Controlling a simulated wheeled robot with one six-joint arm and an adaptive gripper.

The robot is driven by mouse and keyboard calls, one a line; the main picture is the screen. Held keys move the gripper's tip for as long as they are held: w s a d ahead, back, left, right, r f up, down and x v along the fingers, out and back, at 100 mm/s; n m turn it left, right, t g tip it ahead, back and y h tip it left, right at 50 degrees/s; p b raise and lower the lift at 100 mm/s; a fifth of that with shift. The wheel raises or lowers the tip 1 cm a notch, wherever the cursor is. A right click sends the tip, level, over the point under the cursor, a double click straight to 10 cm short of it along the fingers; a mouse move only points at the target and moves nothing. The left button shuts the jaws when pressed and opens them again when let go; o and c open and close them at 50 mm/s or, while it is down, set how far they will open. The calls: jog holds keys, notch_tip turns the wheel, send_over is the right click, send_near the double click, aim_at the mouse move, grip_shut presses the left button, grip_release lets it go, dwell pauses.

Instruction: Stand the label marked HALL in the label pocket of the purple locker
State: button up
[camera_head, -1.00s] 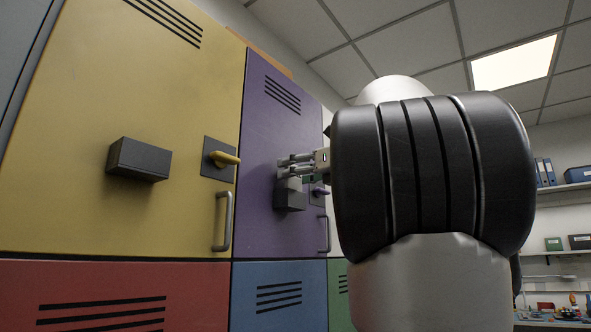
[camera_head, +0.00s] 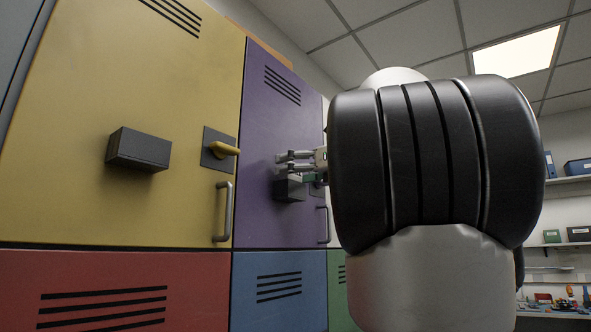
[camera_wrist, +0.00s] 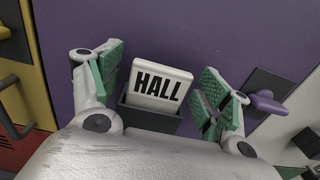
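The white label marked HALL (camera_wrist: 160,84) stands in the dark label pocket (camera_wrist: 150,121) on the purple locker (camera_wrist: 215,38), leaning slightly, with its lettering clear of the rim. My gripper (camera_wrist: 163,88) is open around it. One green-padded finger is on each side of the label, with a visible gap to both. In the head view, my gripper (camera_head: 297,163) is at the purple locker door (camera_head: 262,130), just above the pocket (camera_head: 289,190). The label cannot be made out clearly there.
A purple latch knob (camera_wrist: 266,101) sits close to the right finger. The yellow locker (camera_head: 100,70) on the left has its own dark pocket (camera_head: 139,150), a yellow latch (camera_head: 224,149) and a handle (camera_head: 223,212). Red (camera_head: 110,285) and blue (camera_head: 278,312) doors are below.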

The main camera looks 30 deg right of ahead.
jog(key=v, duration=1.2)
dwell(0.7)
